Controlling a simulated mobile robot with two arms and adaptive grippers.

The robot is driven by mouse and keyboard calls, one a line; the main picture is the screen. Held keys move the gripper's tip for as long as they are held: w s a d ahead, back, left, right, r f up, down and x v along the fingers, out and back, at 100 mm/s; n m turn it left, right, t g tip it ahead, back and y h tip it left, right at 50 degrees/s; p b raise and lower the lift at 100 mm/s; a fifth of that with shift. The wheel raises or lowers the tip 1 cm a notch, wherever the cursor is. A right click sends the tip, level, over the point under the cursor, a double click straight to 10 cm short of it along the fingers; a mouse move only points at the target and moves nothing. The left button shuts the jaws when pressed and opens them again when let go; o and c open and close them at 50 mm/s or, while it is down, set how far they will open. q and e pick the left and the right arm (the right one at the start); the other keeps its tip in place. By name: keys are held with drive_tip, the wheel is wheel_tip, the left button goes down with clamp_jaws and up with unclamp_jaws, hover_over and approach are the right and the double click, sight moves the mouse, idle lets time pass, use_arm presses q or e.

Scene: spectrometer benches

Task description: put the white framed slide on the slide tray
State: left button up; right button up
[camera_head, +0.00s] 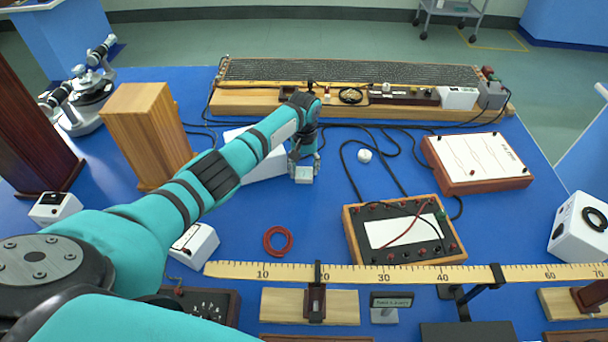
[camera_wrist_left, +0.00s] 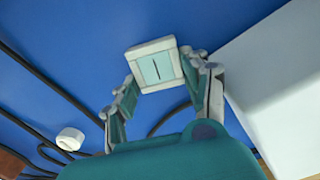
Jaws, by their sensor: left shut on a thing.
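The white framed slide (camera_wrist_left: 155,64) is a small square with a pale teal centre and a dark vertical line. My left gripper (camera_wrist_left: 160,80) is shut on it, one finger at each side. In the head view the left gripper (camera_head: 304,163) hangs over the blue bench with the slide (camera_head: 304,175) at its tips. The gap between slide and bench is hard to judge. I cannot pick out the slide tray for certain. A white box (camera_head: 262,172), partly hidden by my left arm, stands just left of the gripper. My right gripper is out of view.
A wooden block (camera_head: 148,135) stands left. A black-panelled box with leads (camera_head: 403,230) and a white-topped box (camera_head: 478,162) lie right. A small white round thing (camera_head: 365,156) and cables are near the gripper. A ruler (camera_head: 400,275) crosses the front.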

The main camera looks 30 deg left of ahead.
use_arm(q)
drive_tip(key=shift+c, duration=0.9)
drive_tip(key=shift+r, duration=0.15)
